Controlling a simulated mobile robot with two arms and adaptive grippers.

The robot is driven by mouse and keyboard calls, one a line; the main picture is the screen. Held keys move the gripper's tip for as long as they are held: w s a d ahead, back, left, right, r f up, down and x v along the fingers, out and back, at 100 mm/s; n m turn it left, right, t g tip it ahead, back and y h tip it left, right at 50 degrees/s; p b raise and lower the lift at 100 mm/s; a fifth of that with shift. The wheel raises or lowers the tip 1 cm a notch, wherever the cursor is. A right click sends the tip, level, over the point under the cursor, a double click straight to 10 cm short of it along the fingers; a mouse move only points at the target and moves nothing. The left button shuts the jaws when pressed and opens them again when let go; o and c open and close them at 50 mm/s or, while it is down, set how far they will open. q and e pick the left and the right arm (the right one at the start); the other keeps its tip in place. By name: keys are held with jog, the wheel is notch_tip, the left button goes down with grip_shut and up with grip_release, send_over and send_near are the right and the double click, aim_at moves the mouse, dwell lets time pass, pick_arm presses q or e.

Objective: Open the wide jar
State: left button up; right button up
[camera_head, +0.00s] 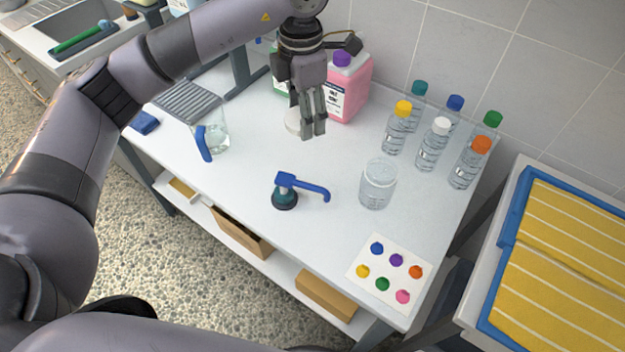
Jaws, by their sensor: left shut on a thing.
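The wide jar (377,185) is clear glass and stands upright on the white table, right of the middle. Its top shows a bare rim with no lid on it. My left gripper (313,132) points down near the back of the table, to the left of the jar and apart from it. It is shut on a round white lid (294,121), which shows partly behind the fingers. Whether the lid touches the table is hard to tell. My right gripper is out of view.
Several capped bottles (433,145) stand behind and right of the jar. A pink jug (349,87) is close behind my left gripper. A blue-handled pump top (287,190), a glass pitcher (214,137) and a card of coloured dots (390,272) are also on the table (325,240).

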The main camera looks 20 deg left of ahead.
aim_at(313, 179)
pick_arm(q)
jog(key=n, duration=0.1)
jog(key=w+n, duration=0.1)
jog(key=n, duration=0.2)
jog(key=shift+w+d+f+n, duration=0.2)
jog(key=shift+w+f+n, duration=0.05)
jog(key=shift+f+n, duration=0.05)
jog(key=n, duration=0.3)
jog(key=w+n, duration=0.1)
jog(key=n, duration=0.1)
jog(key=shift+d+f+b, duration=0.15)
jog(key=shift+d+b, duration=0.1)
jog(key=shift+b, duration=0.15)
notch_tip(313, 179, down, 20)
jog(key=shift+r+p, duration=0.15)
jog(key=shift+p, duration=1.1)
jog(key=shift+f, duration=0.25)
jog(key=o, duration=1.3)
jog(key=shift+c, duration=0.2)
jog(key=shift+o, duration=0.2)
jog(key=shift+r, duration=0.1)
